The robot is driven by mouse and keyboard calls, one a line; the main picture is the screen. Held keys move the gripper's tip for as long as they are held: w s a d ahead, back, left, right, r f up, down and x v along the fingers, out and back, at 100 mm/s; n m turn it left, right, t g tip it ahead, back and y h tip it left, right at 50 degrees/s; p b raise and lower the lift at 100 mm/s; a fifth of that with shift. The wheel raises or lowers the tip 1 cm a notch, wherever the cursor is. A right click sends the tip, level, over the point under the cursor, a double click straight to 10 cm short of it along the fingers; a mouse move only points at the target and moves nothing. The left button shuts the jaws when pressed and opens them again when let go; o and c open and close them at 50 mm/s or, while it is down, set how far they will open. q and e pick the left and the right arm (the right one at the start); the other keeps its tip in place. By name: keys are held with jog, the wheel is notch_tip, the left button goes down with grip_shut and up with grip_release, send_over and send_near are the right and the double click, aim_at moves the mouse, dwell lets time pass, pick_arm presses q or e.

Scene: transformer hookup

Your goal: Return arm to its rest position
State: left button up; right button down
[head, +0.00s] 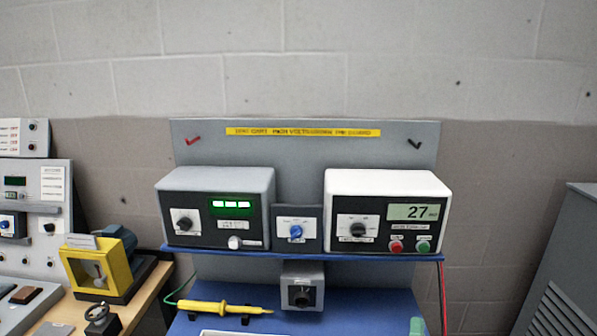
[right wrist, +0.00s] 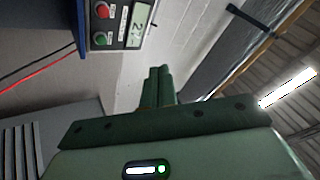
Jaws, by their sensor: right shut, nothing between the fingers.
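My right gripper (right wrist: 158,72) shows in the right wrist view as green fingers pressed together, with nothing between them. In the head view only a small green tip (head: 417,326) of it shows at the bottom edge, in front of the blue bench. It is below the white meter box (head: 340,220), whose display reads 27. In the wrist view the meter's red and green buttons (right wrist: 102,26) are at the upper left, apart from the fingers. My left gripper is out of view.
A yellow probe (head: 222,307) with a green lead lies on the blue bench (head: 345,312). A grey box (head: 215,185) with a lit green display stands on the blue shelf. Red leads (head: 443,295) hang at the shelf's right end. A grey cabinet (head: 565,270) stands far right.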

jog(key=s+a+f+n+g+y, duration=0.25)
jog(key=f+n+g+y, duration=0.2)
jog(key=n, duration=0.45)
jog(key=s+a+f+n+g+y, duration=0.2)
jog(key=s+f+n+g+y, duration=0.3)
jog(key=n, duration=0.4)
jog(key=s+d+f+n+g+h, duration=0.2)
jog(key=s+d+n+g+h, duration=0.2)
jog(key=s+d+g+h, duration=0.7)
jog(key=s+a+f+y+b, duration=0.1)
jog(key=s+f+y, duration=0.2)
jog(key=f, duration=1.2)
jog(key=s+a+f+y+b, duration=0.2)
jog(key=s+f+y, duration=0.15)
jog(key=f, duration=1.15)
pick_arm(q)
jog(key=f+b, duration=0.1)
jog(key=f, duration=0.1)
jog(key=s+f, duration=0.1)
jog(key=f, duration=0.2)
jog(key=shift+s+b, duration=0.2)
jog(key=shift+b, duration=0.2)
pick_arm(e)
jog(key=s+f+m+g, duration=0.3)
jog(key=s+f, duration=1.4)
jog(key=s, duration=0.2)
jog(key=shift+d+y, duration=0.3)
jog(key=shift+y, duration=0.1)
